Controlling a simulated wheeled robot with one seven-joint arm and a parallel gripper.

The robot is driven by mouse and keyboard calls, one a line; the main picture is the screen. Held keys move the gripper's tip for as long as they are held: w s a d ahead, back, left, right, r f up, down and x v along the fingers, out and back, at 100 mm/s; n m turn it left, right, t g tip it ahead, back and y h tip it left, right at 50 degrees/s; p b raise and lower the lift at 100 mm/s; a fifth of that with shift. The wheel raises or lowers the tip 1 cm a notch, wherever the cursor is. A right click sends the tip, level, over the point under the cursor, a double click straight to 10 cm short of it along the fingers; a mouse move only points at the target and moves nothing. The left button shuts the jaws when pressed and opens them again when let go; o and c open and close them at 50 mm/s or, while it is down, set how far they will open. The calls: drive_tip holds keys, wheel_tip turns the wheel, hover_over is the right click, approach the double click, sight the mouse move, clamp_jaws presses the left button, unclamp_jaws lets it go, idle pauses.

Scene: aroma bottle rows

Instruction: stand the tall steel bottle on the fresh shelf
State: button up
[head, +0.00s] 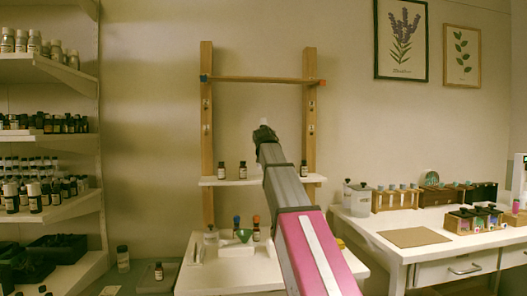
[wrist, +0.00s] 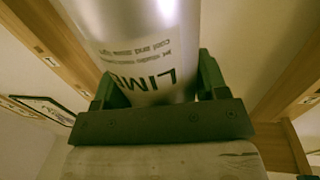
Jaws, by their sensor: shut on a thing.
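The steel bottle (wrist: 140,40) fills the middle of the wrist view. It is a shiny silver cylinder with dark lettering that includes "LIM". My gripper (head: 264,132) is shut on it, with one dark finger on each side. In the head view only a small pale bit of the bottle (head: 263,121) shows above the gripper, in front of the wooden rack. A white rack shelf (head: 280,181) lies below the gripper. No label reading "fresh" is legible, so I cannot tell which shelf that is.
Small dark bottles (head: 242,170) stand on the rack shelf, left and right of my arm. Wooden posts (head: 207,130) and a crossbar (head: 265,80) frame the rack. A white table (head: 225,275) with a green funnel (head: 244,235) stands below. Stocked shelves (head: 45,140) are at left.

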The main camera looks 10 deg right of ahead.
drive_tip(key=shift+f, duration=2.4)
drive_tip(key=o, duration=1.3)
drive_tip(key=s, duration=0.4)
drive_tip(key=s+a, duration=0.1)
drive_tip(key=s, duration=0.3)
drive_tip(key=s+a, duration=0.1)
drive_tip(key=s, duration=0.3)
